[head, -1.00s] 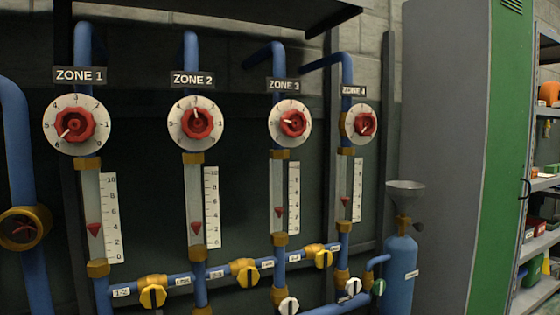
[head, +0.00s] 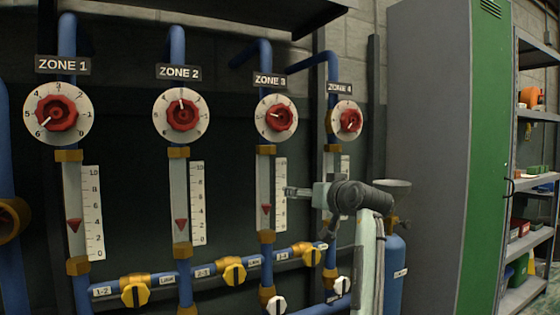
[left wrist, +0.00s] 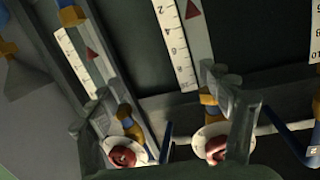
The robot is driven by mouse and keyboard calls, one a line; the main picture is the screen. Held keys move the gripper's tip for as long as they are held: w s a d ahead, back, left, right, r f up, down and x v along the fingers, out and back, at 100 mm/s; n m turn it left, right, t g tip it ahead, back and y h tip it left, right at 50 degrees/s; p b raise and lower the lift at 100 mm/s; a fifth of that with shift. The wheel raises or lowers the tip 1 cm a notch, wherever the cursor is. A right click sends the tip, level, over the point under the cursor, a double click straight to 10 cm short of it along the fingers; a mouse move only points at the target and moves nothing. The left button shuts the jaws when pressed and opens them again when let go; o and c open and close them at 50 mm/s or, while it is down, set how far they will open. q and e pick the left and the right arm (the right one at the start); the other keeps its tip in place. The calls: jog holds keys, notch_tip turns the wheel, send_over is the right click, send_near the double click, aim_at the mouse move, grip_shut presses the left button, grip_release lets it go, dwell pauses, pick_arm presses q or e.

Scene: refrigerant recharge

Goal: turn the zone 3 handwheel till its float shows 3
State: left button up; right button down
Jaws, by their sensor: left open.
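The zone 3 handwheel (head: 279,117) is a red knob on a white dial, its white pointer turned left and slightly up. Below it, the red zone 3 float (head: 266,209) sits low in its tube, beside a white scale (head: 281,185); its exact reading is too small to tell. My left gripper (head: 288,191) is in front of this scale, below the handwheel and apart from it. The left wrist view is upside down and shows the open fingers (left wrist: 168,128), the zone 3 handwheel (left wrist: 215,148) by the right finger and the zone 3 float (left wrist: 192,10).
The zone 4 handwheel (head: 349,118) is close on the right, and the zone 2 handwheel (head: 183,113) is on the left. Yellow valves (head: 234,272) line the lower pipes. A blue cylinder (head: 395,275) stands behind my arm. A grey-green cabinet (head: 430,150) is to the right.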

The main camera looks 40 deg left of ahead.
aim_at(282, 118)
pick_arm(q)
jog(key=s+r+n+g+y, duration=0.1)
jog(key=s+r+n, duration=0.15)
jog(key=r, duration=0.65)
jog(key=s+r+n+g+y, duration=0.1)
jog(key=s+r+n+y, duration=0.15)
jog(key=r, duration=0.65)
jog(key=shift+m+h, duration=0.3)
jog(key=shift+h, duration=0.15)
jog(key=x, duration=0.7)
jog(key=shift+s+a+r, duration=0.1)
jog(key=shift+s+a, duration=0.05)
jog(key=shift+a, duration=0.2)
pick_arm(e)
jog(key=shift+g+h, duration=0.3)
jog(key=shift+g, duration=0.4)
jog(key=s, duration=0.1)
jog(key=s+d+r, duration=0.1)
jog(key=s+d, duration=0.1)
jog(key=shift+s+r, duration=0.3)
pick_arm(q)
jog(key=c, duration=1.2)
jog(key=shift+o, duration=0.2)
pick_arm(e)
jog(key=shift+w+r, duration=0.1)
